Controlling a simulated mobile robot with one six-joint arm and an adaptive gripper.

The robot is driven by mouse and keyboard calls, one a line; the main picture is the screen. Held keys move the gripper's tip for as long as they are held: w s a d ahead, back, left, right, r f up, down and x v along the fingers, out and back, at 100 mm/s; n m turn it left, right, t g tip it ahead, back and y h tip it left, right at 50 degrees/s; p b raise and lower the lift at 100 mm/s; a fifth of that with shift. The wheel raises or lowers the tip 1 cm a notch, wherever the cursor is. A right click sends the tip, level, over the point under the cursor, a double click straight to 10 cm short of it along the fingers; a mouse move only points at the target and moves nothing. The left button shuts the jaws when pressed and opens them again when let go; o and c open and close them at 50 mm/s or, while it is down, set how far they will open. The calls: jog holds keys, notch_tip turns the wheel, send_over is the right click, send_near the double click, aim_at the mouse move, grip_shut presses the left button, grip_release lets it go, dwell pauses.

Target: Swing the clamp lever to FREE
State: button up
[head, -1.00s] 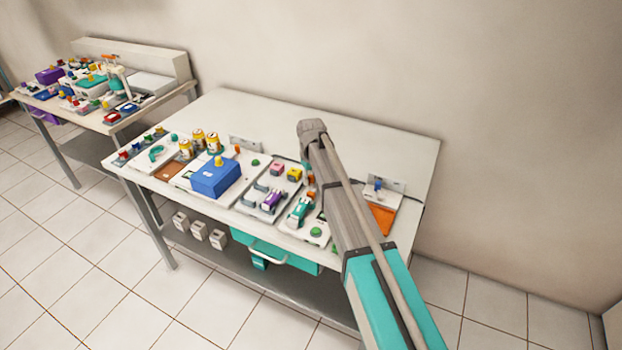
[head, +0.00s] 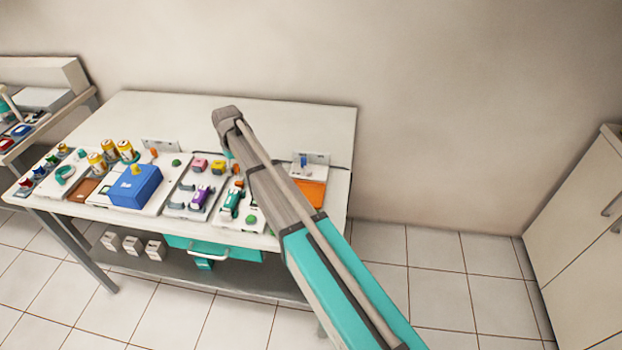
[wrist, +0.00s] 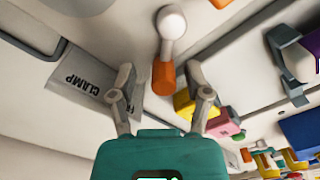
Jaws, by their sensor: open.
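In the wrist view the clamp lever (wrist: 165,55) has a pale round knob and an orange section. A grey label plate (wrist: 85,85) reading CLAMP lies left of it, with its other word partly hidden by a finger. My gripper (wrist: 159,75) is open, and the lever's orange section shows between its fingertips without visible contact. Depth between them is hard to tell. In the head view my arm hides most of the gripper and I cannot pick out the lever for certain.
Yellow (wrist: 184,104) and pink (wrist: 222,123) blocks sit close to the right finger. On the bench (head: 290,118) a blue box (head: 135,187) and several panels stand left of my arm. An orange pad (head: 310,193) lies right. The bench's back strip is bare.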

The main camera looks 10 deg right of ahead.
jog(key=m, duration=0.1)
jog(key=d+m, duration=0.1)
jog(key=m, duration=0.3)
jog(key=shift+d, duration=0.4)
jog(key=m, duration=0.1)
jog(key=d+m, duration=0.1)
jog(key=m, duration=0.2)
jog(key=shift+s+d+m, duration=0.25)
jog(key=shift+s+m, duration=0.1)
jog(key=shift+m, duration=0.05)
notch_tip(320, 180, up, 14)
jog(key=p, duration=1.4)
jog(key=s+d+f+n+b, duration=0.1)
jog(key=s+d+f+b, duration=0.1)
jog(key=s+d, duration=0.7)
jog(key=s+d+f+n+b, duration=0.1)
jog(key=s+d+f+b, duration=0.2)
jog(key=s+d, duration=0.5)
jog(key=shift+s+d+f+b, duration=0.35)
jog(key=shift+d, duration=0.65)
jog(key=s+d+n, duration=0.2)
jog(key=s+d, duration=0.2)
jog(key=s, duration=0.3)
jog(key=shift+s+d, duration=0.2)
jog(key=shift+d, duration=0.1)
